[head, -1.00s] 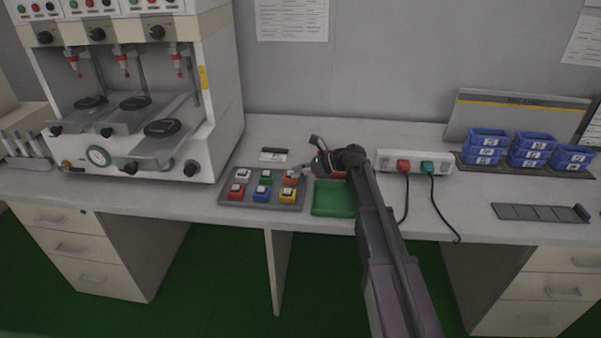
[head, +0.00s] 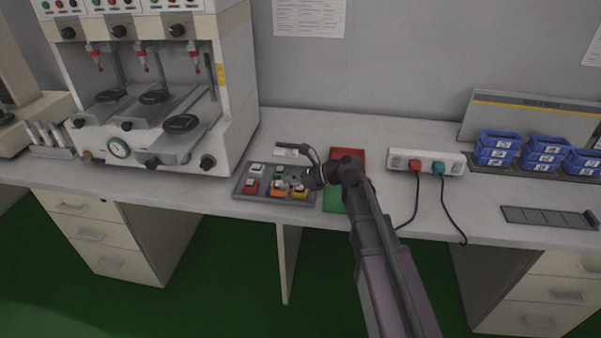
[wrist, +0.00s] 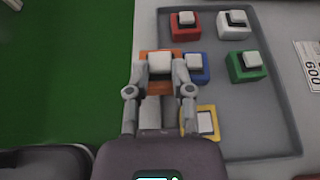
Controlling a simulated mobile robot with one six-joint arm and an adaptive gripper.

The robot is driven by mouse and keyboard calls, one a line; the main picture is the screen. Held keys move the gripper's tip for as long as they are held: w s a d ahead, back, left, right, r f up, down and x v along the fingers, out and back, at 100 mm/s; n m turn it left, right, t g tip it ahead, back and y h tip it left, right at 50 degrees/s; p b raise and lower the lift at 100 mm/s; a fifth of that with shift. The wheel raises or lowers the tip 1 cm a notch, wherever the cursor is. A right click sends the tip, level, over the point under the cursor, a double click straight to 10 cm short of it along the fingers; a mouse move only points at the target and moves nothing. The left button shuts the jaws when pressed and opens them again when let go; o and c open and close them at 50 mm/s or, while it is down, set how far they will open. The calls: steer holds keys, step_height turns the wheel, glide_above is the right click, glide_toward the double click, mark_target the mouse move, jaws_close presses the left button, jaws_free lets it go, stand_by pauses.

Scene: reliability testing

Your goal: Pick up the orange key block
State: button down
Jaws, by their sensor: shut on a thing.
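The orange key block (head: 278,188), with a pale cap, is held in my gripper (head: 291,184). In the wrist view the orange key block (wrist: 158,86) sits between the two fingers of my gripper (wrist: 160,74). It appears raised over the front part of the grey tray (wrist: 236,130) and covers part of the blue block (wrist: 199,66). In the head view the blue block is mostly hidden behind it. The yellow block (wrist: 204,121) is close to the right finger.
White (wrist: 233,24), green (wrist: 246,66) and red (wrist: 185,26) blocks stand in the tray. A green tray (head: 334,200) and a red tray (head: 347,155) lie to the right. A power strip (head: 427,162) with cables is farther right. A large machine (head: 224,130) stands left.

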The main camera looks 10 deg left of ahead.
steer(key=shift+s+a+r, duration=0.1)
steer(key=shift+s+a, duration=0.2)
steer(key=shift+s, duration=0.3)
steer(key=shift+s+a+r, duration=0.1)
steer(key=shift+s+a, duration=0.15)
steer(key=shift+s, duration=0.3)
